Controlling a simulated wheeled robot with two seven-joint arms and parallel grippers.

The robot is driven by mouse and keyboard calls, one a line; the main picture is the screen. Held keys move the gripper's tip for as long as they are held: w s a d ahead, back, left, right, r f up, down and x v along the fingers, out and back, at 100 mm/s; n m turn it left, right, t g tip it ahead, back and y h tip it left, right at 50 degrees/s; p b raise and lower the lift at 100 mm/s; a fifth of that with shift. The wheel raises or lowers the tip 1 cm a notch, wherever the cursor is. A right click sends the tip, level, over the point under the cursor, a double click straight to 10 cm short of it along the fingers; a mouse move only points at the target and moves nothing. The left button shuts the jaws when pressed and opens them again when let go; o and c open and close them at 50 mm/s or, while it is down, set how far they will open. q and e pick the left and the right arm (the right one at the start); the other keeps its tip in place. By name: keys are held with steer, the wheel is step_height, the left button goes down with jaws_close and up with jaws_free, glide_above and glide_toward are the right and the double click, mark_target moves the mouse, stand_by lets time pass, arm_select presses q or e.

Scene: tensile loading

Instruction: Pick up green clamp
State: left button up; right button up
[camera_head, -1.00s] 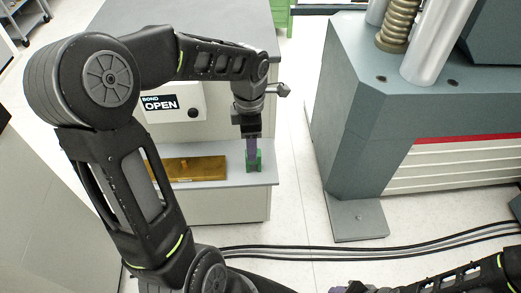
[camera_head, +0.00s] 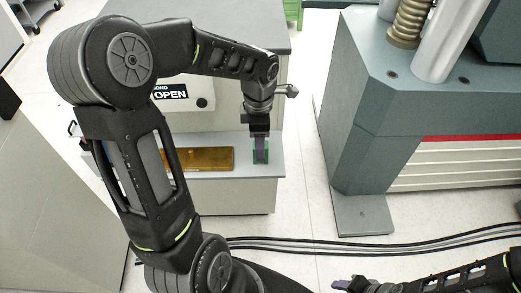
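The green clamp (camera_head: 254,157) stands on the light shelf (camera_head: 226,180) of the cabinet, near its right end. My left gripper (camera_head: 260,150) points straight down at the clamp. Its purple fingers are between or in front of the clamp's green sides and hide part of it. I cannot tell whether the fingers are closed on it. My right gripper (camera_head: 345,285) is at the bottom edge, far from the clamp. Only part of it shows, and its opening is unclear.
A large grey-green testing machine (camera_head: 370,120) stands to the right. Black cables (camera_head: 400,245) run across the pale floor.

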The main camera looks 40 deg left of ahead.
arm_select(q)
step_height(320, 180, down, 5)
steer(key=shift+s, duration=0.1)
stand_by(0.7)
jaws_close()
stand_by(0.5)
